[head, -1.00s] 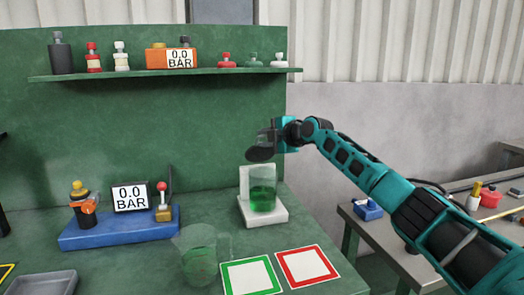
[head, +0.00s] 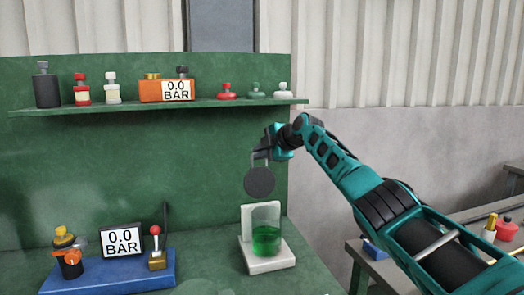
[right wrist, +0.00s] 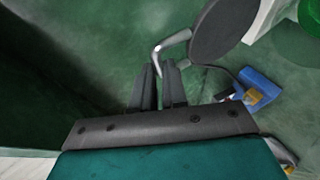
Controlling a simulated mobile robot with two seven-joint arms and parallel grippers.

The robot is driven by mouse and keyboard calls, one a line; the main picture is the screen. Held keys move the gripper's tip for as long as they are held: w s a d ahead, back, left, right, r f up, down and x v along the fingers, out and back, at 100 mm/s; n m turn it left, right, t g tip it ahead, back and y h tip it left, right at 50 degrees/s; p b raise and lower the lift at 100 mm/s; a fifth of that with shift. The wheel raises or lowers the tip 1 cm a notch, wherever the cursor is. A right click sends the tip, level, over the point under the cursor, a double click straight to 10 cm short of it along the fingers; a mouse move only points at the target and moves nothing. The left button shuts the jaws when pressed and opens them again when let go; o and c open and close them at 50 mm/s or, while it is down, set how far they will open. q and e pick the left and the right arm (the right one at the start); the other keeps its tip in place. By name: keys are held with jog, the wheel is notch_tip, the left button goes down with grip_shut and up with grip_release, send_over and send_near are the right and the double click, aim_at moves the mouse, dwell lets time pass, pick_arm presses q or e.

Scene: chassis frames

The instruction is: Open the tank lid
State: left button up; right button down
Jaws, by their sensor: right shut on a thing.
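The tank (head: 266,229) is a clear cylinder with green liquid at the bottom, upright on a white stand (head: 270,265). Its top appears uncovered. The lid (head: 259,182) is a dark round disc, tipped so that its flat face shows, just above and slightly left of the tank's rim in the head view. My right gripper (head: 263,156) is shut on the lid's handle. In the right wrist view the closed fingers (right wrist: 158,88) meet a bent metal handle (right wrist: 173,42), with the dark lid (right wrist: 218,30) beyond. My left gripper is not in view.
A blue base (head: 115,272) with a gauge display (head: 121,241) stands left of the tank. A green shelf (head: 165,107) with bottles and an orange gauge box (head: 165,90) runs above. A grey side table (head: 470,222) is at the right.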

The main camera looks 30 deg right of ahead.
jog(key=shift+w+a+f+g, duration=0.1)
jog(key=shift+a+f+g, duration=0.15)
jog(key=shift+f+g, duration=0.45)
jog(key=shift+f, duration=0.2)
jog(key=c, duration=1.2)
grip_release()
jog(key=shift+w, duration=0.15)
jog(key=shift+t, duration=0.4)
jog(key=v, duration=0.4)
jog(key=b+v, duration=0.1)
jog(key=v, duration=0.4)
jog(key=b+v, duration=0.1)
jog(key=v, duration=0.3)
jog(key=shift+r, duration=0.35)
jog(key=shift+w, duration=0.1)
